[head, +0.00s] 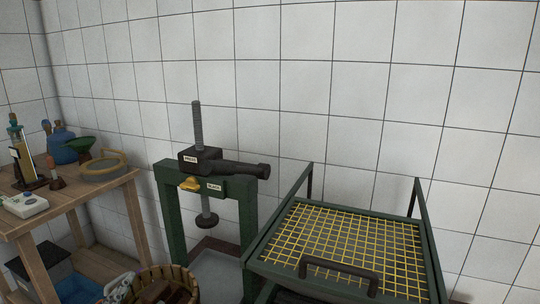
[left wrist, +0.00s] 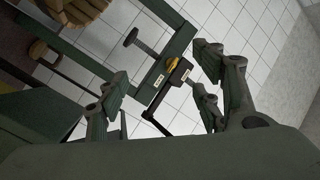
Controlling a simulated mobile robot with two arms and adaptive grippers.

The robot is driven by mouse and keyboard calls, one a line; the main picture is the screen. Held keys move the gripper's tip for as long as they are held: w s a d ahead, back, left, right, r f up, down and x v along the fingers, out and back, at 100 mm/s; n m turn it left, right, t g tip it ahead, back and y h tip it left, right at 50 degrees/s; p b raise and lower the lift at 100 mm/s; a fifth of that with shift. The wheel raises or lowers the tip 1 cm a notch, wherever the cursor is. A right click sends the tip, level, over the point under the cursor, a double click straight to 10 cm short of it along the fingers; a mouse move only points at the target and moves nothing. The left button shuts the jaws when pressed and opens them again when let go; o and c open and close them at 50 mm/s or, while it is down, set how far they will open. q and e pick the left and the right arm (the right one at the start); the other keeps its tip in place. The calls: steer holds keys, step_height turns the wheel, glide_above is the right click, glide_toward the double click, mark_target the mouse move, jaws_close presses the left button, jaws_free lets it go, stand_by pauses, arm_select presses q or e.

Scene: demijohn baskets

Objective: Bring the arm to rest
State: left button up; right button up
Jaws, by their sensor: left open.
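My left gripper (left wrist: 160,88) shows in the left wrist view with its dark fingers spread wide apart. Nothing is held between the fingers. The green press (left wrist: 172,78) with its yellow part shows beyond the gap, tilted in this view and apart from the fingers. The rest of my left arm is hidden in the left wrist view. I cannot make out the left gripper for sure in the head view. My right gripper is in neither view.
The press (head: 206,186) stands against the tiled wall. A green rack with a yellow mesh (head: 345,240) is at right. A wooden table (head: 75,209) holding bottles, a funnel and a meter is at left. A wooden basket (head: 180,278) sits low between them.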

arm_select(q)
steer(key=s+f+n+g, duration=0.5)
steer(key=s+f+g, duration=0.4)
steer(key=f, duration=0.7)
steer(key=s+d+f+g+h, duration=0.1)
steer(key=s+d+f+g, duration=0.25)
steer(key=s, duration=0.35)
steer(key=s+d+f+g+h, duration=0.1)
steer(key=s+d+f+g, duration=0.15)
steer(key=s+f, duration=0.35)
steer(key=s+f+p, duration=0.1)
steer(key=s+f, duration=0.1)
steer(key=f, duration=1)
steer(key=s+f, duration=0.2)
steer(key=f, duration=1)
steer(key=s+a+f+g, duration=0.1)
steer(key=s+a+f, duration=0.2)
steer(key=s+f, duration=1.1)
steer(key=shift+s+g+p, duration=0.3)
steer(key=shift+s+p, duration=0.1)
steer(key=shift+s, duration=0.7)
